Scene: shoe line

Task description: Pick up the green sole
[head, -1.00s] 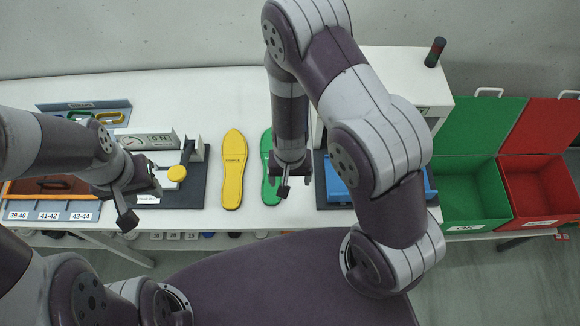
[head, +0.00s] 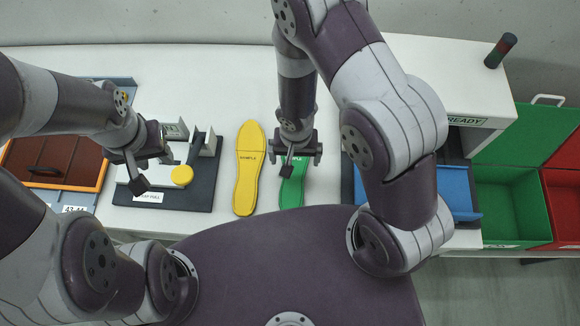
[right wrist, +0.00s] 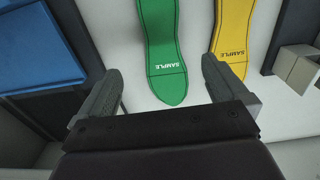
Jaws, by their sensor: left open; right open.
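The green sole (head: 291,192) lies flat on the white table, partly hidden in the head view by my right gripper (head: 297,158). In the right wrist view the green sole (right wrist: 163,50) shows its "SAMPLE" print and rounded end, which lies between and ahead of the fingers of my right gripper (right wrist: 165,90). That gripper is open and empty, apart from the sole.
A yellow sole (head: 248,170) lies just left of the green one. The dark board (head: 200,190) with a yellow button (head: 182,175) is further left. A blue tray (head: 458,190) is at right, then a green bin (head: 508,205) and a red bin (head: 565,190).

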